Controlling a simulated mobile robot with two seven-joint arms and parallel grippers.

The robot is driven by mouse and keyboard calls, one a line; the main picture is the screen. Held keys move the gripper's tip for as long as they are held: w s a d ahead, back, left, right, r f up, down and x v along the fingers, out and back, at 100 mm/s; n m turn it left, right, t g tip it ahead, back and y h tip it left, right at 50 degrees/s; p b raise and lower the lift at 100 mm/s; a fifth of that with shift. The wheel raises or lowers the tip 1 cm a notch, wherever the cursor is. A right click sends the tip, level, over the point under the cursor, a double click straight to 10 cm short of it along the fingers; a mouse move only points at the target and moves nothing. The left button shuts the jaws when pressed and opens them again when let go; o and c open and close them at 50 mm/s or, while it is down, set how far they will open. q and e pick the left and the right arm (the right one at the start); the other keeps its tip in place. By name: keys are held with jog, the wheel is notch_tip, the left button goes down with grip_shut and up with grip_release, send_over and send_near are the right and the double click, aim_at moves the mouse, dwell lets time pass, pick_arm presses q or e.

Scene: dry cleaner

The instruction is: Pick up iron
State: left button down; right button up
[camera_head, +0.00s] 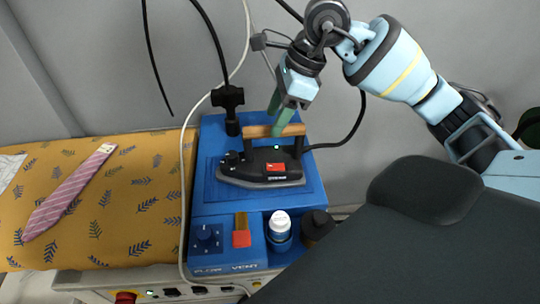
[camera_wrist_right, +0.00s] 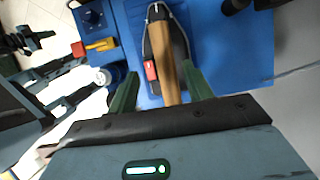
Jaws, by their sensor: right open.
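The iron (camera_head: 262,170) is black with a red label and a wooden handle (camera_head: 262,131). It rests flat on the blue plate of the ironing unit (camera_head: 313,183). My right gripper (camera_head: 281,122) comes down from above at the handle, with its green fingers open. In the right wrist view the handle (camera_wrist_right: 168,75) runs between the two fingers (camera_wrist_right: 160,88), with a gap on each side. The iron's body also shows there (camera_wrist_right: 158,40). A dark jointed part with some green at the left of that view may be my left gripper (camera_wrist_right: 30,40); its jaws are unclear.
A blue control panel with a knob (camera_head: 205,237) and an orange-red lever (camera_head: 241,235) lies in front. A white-capped bottle (camera_head: 279,226) and a dark bottle (camera_head: 317,226) stand beside it. A striped tie (camera_head: 70,190) lies on yellow patterned cloth (camera_head: 140,220). Cables hang behind the iron.

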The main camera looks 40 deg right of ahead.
aim_at(261, 136)
jog(key=shift+a+f, duration=0.2)
jog(key=shift+f, duration=0.15)
jog(key=shift+w+x, duration=0.25)
jog(key=shift+x, duration=1.55)
jog(key=shift+w+x, duration=0.2)
jog(key=shift+x, duration=1.55)
jog(key=shift+d+r, duration=0.1)
jog(key=shift+d, duration=0.05)
grip_shut()
jog(key=shift+w+r, duration=0.1)
jog(key=shift+r, duration=0.15)
